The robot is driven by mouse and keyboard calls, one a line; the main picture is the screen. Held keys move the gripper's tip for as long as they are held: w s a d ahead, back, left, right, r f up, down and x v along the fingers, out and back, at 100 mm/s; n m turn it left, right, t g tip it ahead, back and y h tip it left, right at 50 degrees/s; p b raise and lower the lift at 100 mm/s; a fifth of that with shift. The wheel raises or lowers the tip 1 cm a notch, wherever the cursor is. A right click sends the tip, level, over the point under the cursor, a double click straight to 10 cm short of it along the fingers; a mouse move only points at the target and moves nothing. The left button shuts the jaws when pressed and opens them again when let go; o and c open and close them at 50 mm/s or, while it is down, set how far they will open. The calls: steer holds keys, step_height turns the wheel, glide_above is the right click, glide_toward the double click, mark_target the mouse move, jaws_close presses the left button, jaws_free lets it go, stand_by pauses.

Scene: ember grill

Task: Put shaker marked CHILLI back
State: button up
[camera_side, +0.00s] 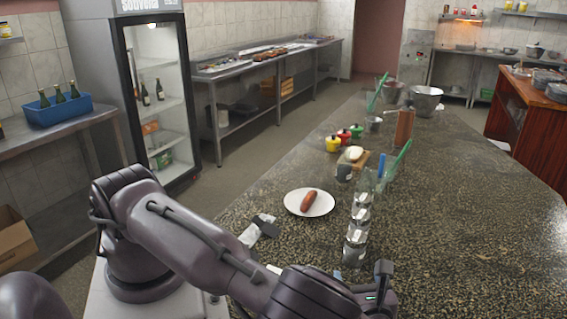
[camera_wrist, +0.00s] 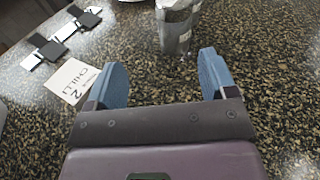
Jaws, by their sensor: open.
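A white card printed CHILLI 2 (camera_wrist: 72,80) lies flat on the speckled counter in the wrist view, left of my left fingertip. A metal shaker (camera_wrist: 178,28) stands upright just beyond my fingertips; I cannot read a name on it. In the side view several similar metal shakers stand in a row, the nearest shaker (camera_side: 355,247) close to my gripper (camera_side: 378,285). None can be read as CHILLI there. My gripper also shows in the wrist view (camera_wrist: 163,70), its blue fingers wide apart, open and empty, with bare counter between them.
A white plate (camera_side: 296,208) with a sausage (camera_side: 309,201) sits left of the shakers. Behind are a glass with green and blue items (camera_side: 385,170) and small coloured pots (camera_side: 343,136). The counter's right side is clear.

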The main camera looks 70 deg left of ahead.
steer(key=s+a+r+n+h, duration=0.1)
steer(key=s+r+n+h, duration=0.4)
steer(key=r, duration=0.5)
steer(key=s+a+r+n+h, duration=0.1)
steer(key=s+r+n+h, duration=0.4)
steer(key=r+n, duration=0.3)
steer(key=s+a+r+n+t+h, duration=0.1)
steer(key=s+r+n+h, duration=0.5)
steer(key=r, duration=0.7)
steer(key=shift+s+a+n, duration=0.25)
steer(key=shift+s+n, duration=0.35)
steer(key=shift+s, duration=0.2)
